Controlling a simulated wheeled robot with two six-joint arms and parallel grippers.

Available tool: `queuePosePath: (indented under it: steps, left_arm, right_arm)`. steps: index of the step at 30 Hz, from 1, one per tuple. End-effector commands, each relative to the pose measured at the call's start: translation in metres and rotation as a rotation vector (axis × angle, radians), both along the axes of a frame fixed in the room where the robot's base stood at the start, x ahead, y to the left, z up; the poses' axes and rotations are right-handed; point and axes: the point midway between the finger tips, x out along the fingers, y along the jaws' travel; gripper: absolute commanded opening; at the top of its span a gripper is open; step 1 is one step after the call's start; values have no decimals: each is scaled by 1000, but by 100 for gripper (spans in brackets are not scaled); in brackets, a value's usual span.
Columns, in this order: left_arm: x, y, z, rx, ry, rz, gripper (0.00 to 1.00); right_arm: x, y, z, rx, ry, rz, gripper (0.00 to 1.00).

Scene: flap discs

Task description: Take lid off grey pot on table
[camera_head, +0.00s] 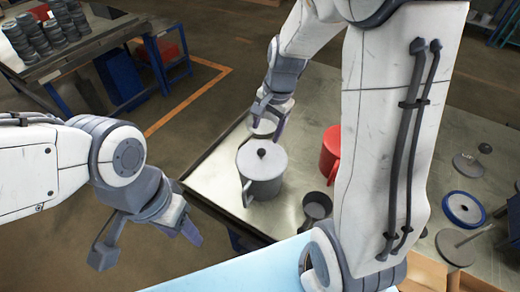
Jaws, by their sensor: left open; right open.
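The grey pot (263,187) stands upright on the metal table (215,175), its handle toward the front left. Its lid (262,158), with a dark knob on top, sits on the pot. My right gripper (268,122) is open behind the pot, pointing down, apart from the lid knob. A light grey round object (264,128) shows behind and between its fingers, partly hidden. My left gripper (148,246) is open and empty, off the table's left edge at the lower left.
A red pot (329,152) and a small dark pan (316,206) stand right of the grey pot, partly behind my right arm. A blue-rimmed disc (463,209) and several grey discs lie at the right. Another table (75,62) with stacked discs stands at the upper left.

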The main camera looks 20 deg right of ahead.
Motion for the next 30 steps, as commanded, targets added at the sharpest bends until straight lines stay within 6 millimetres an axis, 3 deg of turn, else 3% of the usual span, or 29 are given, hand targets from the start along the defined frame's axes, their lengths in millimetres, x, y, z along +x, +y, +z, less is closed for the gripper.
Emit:
queuePosePath:
  steps: [3, 11, 19, 29, 30]
  left_arm:
    - [0, 0, 2, 0, 0, -1, 50]
    - [0, 0, 6, 0, 0, -1, 50]
    - [0, 0, 11, 0, 0, -3, 50]
    - [0, 0, 11, 0, 0, -3, 50]
    - [0, 0, 11, 0, 0, -2, 50]
  right_arm:
    - [2, 3, -21, 1, 7, 3, 71]
    - [4, 5, -42, 0, 4, 5, 71]
    - [5, 8, -82, 0, 5, 8, 71]
    - [8, 9, -90, -2, 0, 8, 71]
    - [8, 9, -90, -2, 0, 8, 60]
